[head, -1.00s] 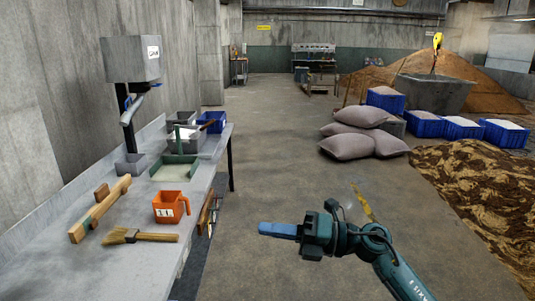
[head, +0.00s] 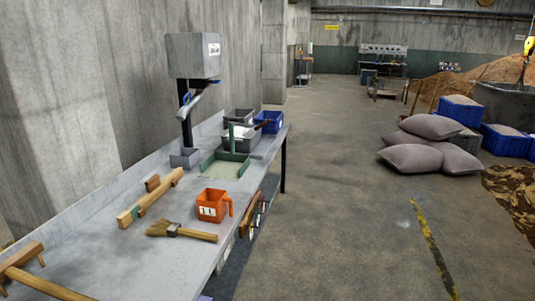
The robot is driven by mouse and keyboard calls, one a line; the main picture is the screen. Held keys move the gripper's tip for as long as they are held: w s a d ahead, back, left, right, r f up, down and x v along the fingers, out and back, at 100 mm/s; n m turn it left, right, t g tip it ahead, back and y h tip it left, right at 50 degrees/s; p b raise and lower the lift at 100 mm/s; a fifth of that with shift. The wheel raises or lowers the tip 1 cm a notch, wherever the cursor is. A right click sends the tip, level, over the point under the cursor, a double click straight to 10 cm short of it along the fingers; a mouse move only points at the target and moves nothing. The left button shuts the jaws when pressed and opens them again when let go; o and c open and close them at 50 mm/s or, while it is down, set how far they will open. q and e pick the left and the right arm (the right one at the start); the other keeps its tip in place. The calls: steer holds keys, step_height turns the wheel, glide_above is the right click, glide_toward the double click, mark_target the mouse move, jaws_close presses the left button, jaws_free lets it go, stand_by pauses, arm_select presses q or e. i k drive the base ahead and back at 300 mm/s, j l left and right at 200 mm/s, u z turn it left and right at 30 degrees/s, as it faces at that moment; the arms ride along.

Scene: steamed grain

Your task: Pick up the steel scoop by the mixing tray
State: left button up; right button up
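A green-rimmed shallow tray (head: 206,169) with pale contents sits on the long grey bench (head: 110,232). I cannot tell whether this stick belongs to the steel scoop, and no scoop shows clearly. Neither of my grippers is in view.
An orange jug (head: 211,204), a brush (head: 182,231) and wooden tools (head: 150,197) lie on the nearer bench. A grey box on a post (head: 193,56) rises behind them. Grey sacks (head: 430,145) lie across the aisle. The concrete floor (head: 340,220) between is clear.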

mark_target(249, 133)
steer(key=i+l+z, duration=0.2)
steer(key=i+l, duration=0.2)
steer(key=i+l+z, duration=0.2)
steer(key=i, duration=0.45)
steer(key=i+l, duration=0.1)
steer(key=i, duration=0.75)
steer(key=i+l, duration=0.1)
steer(key=i, duration=0.7)
steer(key=i+u, duration=0.15)
steer(key=i, duration=0.35)
steer(key=i+l+u, duration=0.15)
steer(key=i, duration=0.4)
steer(key=i+l+u, duration=0.15)
steer(key=i, duration=0.35)
